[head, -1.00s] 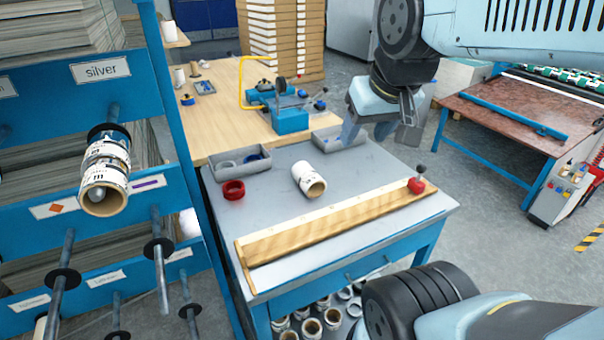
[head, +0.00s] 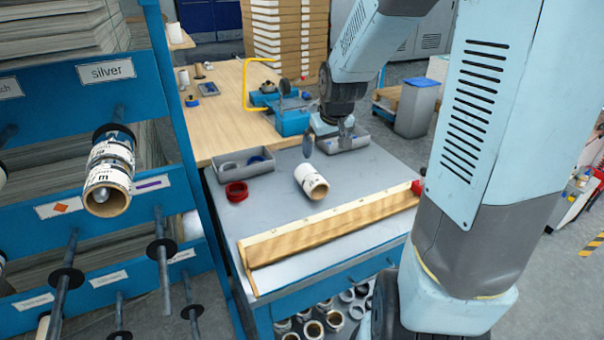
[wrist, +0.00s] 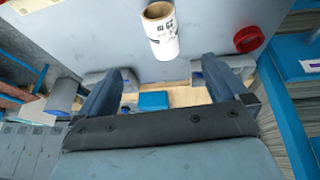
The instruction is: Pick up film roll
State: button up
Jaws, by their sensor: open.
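A white film roll (head: 311,181) with dark print and a brown cardboard core lies on its side on the grey worktable (head: 285,215). In the wrist view the film roll (wrist: 163,38) lies beyond my fingertips, roughly centred between them and apart from them. My gripper (head: 325,140) is above the back part of the table, behind the roll in the head view. In the wrist view my gripper (wrist: 160,66) has its fingers spread and nothing between them. Another printed roll (head: 109,175) hangs on a rack spindle at the left.
A wooden ruler bar (head: 330,222) runs along the table's front. A red tape ring (head: 237,191) lies left of the roll. Grey trays (head: 230,172) stand at the table's back. The blue rack (head: 85,75) with protruding spindles stands left. Several rolls sit beneath the table.

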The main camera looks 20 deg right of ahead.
jog(key=y, duration=0.1)
send_near(313, 174)
jog(key=x, duration=0.7)
jog(key=shift+a+f, duration=0.1)
jog(key=shift+f, duration=0.2)
jog(key=shift+x, duration=2.75)
jog(key=shift+f, duration=0.3)
jog(key=c, duration=1.1)
